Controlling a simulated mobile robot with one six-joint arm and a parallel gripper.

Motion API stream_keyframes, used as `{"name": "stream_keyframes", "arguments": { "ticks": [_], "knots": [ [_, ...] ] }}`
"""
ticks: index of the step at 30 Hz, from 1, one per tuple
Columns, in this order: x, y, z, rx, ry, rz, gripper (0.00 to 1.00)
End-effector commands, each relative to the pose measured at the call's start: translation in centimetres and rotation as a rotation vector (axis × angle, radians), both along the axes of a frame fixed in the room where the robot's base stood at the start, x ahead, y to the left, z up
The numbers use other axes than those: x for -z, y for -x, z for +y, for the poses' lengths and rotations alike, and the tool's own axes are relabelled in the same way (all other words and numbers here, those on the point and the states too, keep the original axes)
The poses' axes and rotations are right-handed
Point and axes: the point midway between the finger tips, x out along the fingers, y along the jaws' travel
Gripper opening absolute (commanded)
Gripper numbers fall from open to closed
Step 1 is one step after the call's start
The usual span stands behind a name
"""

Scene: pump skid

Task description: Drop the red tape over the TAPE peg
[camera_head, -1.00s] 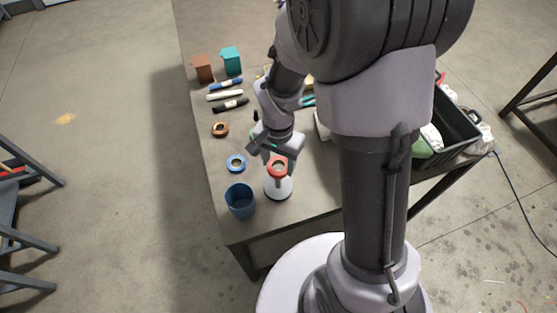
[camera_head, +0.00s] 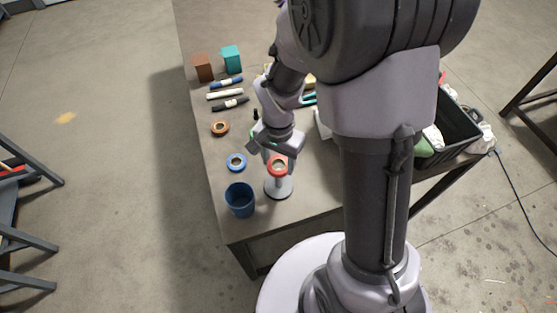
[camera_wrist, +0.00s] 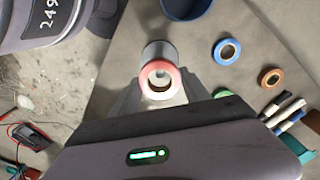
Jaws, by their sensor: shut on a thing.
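The red tape (camera_head: 279,174) is a roll with a red outer ring and a pale core. My gripper (camera_head: 278,164) is shut on it from the sides; the fingers flank it in the wrist view (camera_wrist: 160,92), where the tape (camera_wrist: 149,77) lies flat with its hole facing the camera. The TAPE peg stand (camera_head: 279,190), pale grey with a round base, stands right under the tape in the head view. In the wrist view its pale shape (camera_wrist: 157,51) shows just behind the tape. I cannot tell whether the peg's tip is inside the hole.
A dark blue cup (camera_head: 240,202) stands left of the stand. A blue tape roll (camera_head: 236,162) and a brown-orange one (camera_head: 220,128) lie on the table. Several markers (camera_head: 225,94) and brown and teal blocks (camera_head: 231,58) are farther back. The table's front edge is near.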

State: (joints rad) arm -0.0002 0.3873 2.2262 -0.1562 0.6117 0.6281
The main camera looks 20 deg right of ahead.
Motion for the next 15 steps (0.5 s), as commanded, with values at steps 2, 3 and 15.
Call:
{"name": "stream_keyframes", "arguments": {
  "ticks": [2,3,15],
  "knots": [
    [-0.02,0.00,0.00,0.000,0.000,0.000,0.22],
    [-0.02,-0.01,0.00,0.000,0.000,0.000,0.22],
    [0.85,-0.01,0.01,0.000,0.000,0.000,0.22]
  ]
}}
